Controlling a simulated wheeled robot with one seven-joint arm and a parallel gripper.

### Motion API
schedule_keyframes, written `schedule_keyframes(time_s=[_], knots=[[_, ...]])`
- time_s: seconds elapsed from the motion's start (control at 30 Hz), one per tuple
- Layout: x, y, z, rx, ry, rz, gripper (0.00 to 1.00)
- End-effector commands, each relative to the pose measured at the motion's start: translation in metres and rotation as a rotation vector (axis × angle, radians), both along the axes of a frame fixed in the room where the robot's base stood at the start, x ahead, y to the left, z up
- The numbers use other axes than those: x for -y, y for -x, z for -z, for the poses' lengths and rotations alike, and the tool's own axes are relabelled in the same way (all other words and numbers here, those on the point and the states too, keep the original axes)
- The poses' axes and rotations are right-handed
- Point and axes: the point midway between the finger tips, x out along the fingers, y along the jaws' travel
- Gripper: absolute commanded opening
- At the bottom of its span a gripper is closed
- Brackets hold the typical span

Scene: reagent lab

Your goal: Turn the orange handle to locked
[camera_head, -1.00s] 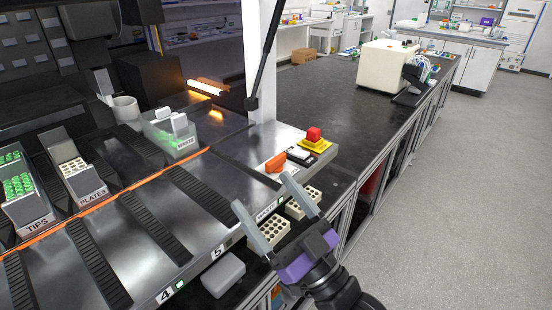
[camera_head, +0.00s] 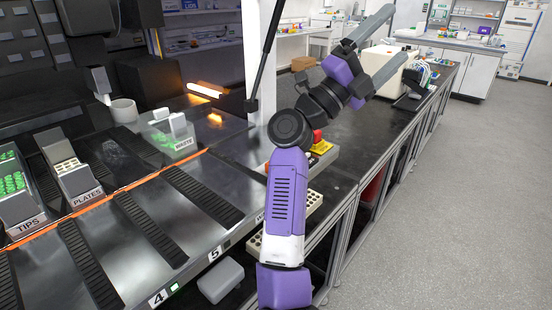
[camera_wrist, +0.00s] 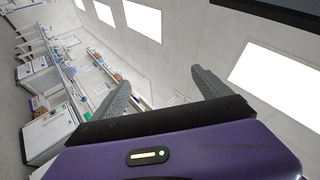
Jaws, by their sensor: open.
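The orange handle is hidden behind my raised arm in the head view. It lay at the right end of the metal deck (camera_head: 215,190), beside the red button (camera_head: 317,136) on its yellow base. My gripper (camera_head: 397,38) is high above the bench, to the right of and well away from the deck, pointing up and right. Its two grey fingers are apart with nothing between them. In the wrist view my gripper (camera_wrist: 163,90) faces the ceiling panels and the far room, with no handle in sight.
A beige rack (camera_head: 314,203) stands below the deck's right edge, partly behind my arm. A grey lidded box (camera_head: 220,281) sits at the front. A dark post (camera_head: 264,55) rises behind the arm. A white machine (camera_head: 383,68) stands farther along the bench.

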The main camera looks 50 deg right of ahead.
Motion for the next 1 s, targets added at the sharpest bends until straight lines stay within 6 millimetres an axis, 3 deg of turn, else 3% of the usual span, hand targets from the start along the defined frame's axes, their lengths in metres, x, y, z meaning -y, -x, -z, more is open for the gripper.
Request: schedule_keyframes(time_s=[0.1,0.27,0.37,0.5,0.63,0.77,0.87,1.0], knots=[[0.030,0.016,0.013,0.167,-0.152,0.053,0.87],[0.061,0.025,0.046,0.368,-0.390,0.101,0.87],[0.073,0.020,0.073,0.485,-0.563,0.113,0.87],[0.077,-0.004,0.113,0.632,-0.841,0.101,0.87],[0.065,-0.042,0.146,0.732,-1.125,0.054,0.87],[0.041,-0.087,0.166,0.783,-1.397,-0.024,0.87],[0.013,-0.124,0.175,0.787,-1.611,-0.104,0.87],[-0.037,-0.172,0.187,0.709,-1.927,-0.224,0.87]])
